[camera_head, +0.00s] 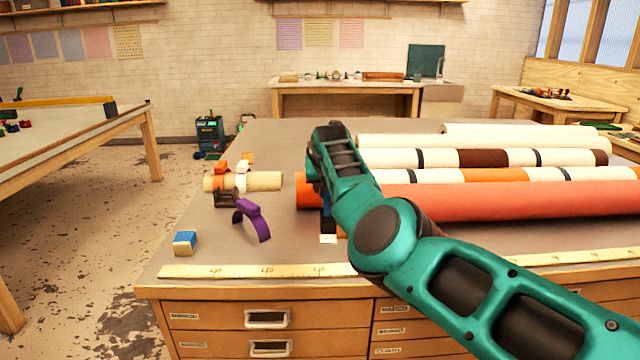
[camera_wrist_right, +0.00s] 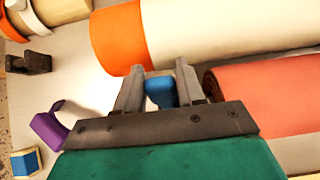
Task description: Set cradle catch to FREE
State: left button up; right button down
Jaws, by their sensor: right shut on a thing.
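My right gripper (camera_wrist_right: 158,88) is shut on a small blue piece, which looks like the cradle catch (camera_wrist_right: 160,92). In the head view, blue (camera_head: 326,222) shows below the gripper, beside a small white label (camera_head: 328,239) too small to read. The gripper reaches down at the left ends of the large rolls, between the orange-ended roll (camera_wrist_right: 118,38) and the red roll (camera_wrist_right: 265,90). The fingers and my arm hide most of the catch and any cradle. I cannot tell which setting it is at. My left gripper is not in view.
Several long rolls lie on the table's right side, one of them red (camera_head: 480,200). A ruler (camera_head: 255,271) lies along the front edge.

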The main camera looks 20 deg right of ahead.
jog(key=shift+w+g, duration=0.15)
jog(key=shift+g, duration=0.15)
dwell(0.5)
jog(key=c, duration=0.8)
grip_release()
jog(key=shift+f, duration=0.1)
jog(key=shift+o, duration=0.2)
